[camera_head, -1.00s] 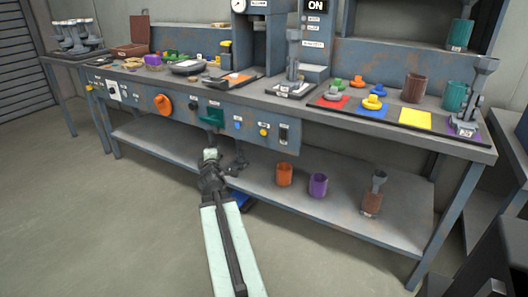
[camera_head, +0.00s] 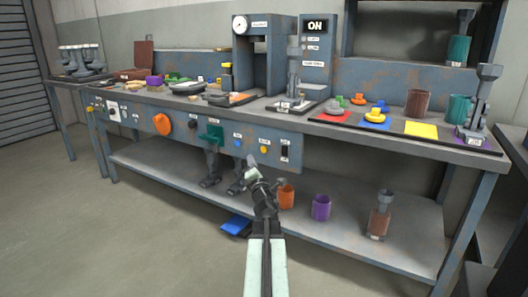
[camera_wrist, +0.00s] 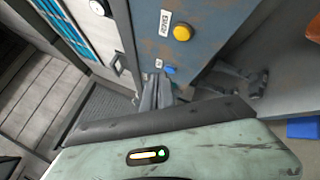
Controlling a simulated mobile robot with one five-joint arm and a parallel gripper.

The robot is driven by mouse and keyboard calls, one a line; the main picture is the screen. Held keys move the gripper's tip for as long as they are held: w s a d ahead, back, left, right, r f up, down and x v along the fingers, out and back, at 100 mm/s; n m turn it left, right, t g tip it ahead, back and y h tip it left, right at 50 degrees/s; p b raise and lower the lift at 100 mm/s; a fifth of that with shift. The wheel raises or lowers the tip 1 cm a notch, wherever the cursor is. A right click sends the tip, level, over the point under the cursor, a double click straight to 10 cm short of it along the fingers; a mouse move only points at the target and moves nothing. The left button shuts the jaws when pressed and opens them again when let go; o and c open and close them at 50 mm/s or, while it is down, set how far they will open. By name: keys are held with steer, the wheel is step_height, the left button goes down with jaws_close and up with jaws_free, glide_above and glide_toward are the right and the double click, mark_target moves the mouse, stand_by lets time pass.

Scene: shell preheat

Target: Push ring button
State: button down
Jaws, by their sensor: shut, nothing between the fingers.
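The bench front panel carries a blue button (camera_head: 237,143) and, to its right, a yellow button (camera_head: 263,149), each with a small label too blurred to read for certain. Both the yellow button (camera_wrist: 182,32) and the blue button (camera_wrist: 170,70) also show in the wrist view. I cannot tell for sure which one is the ring button. My gripper (camera_head: 250,161) is shut and empty, in front of the panel and just below the level of these buttons. In the wrist view its fingers (camera_wrist: 158,92) point at the panel near the blue button; contact cannot be made out.
A black switch (camera_head: 285,152) is right of the yellow button; a green part (camera_head: 211,134) sticks out to the left. An orange cup (camera_head: 286,196) and a purple cup (camera_head: 321,207) stand on the lower shelf. A blue object (camera_head: 236,226) lies low in front. The floor at left is clear.

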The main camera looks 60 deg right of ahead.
steer(key=shift+d, duration=3.15)
steer(key=shift+d, duration=0.4)
steer(key=shift+d, duration=0.45)
steer(key=shift+a, duration=0.85)
steer(key=a, duration=0.5)
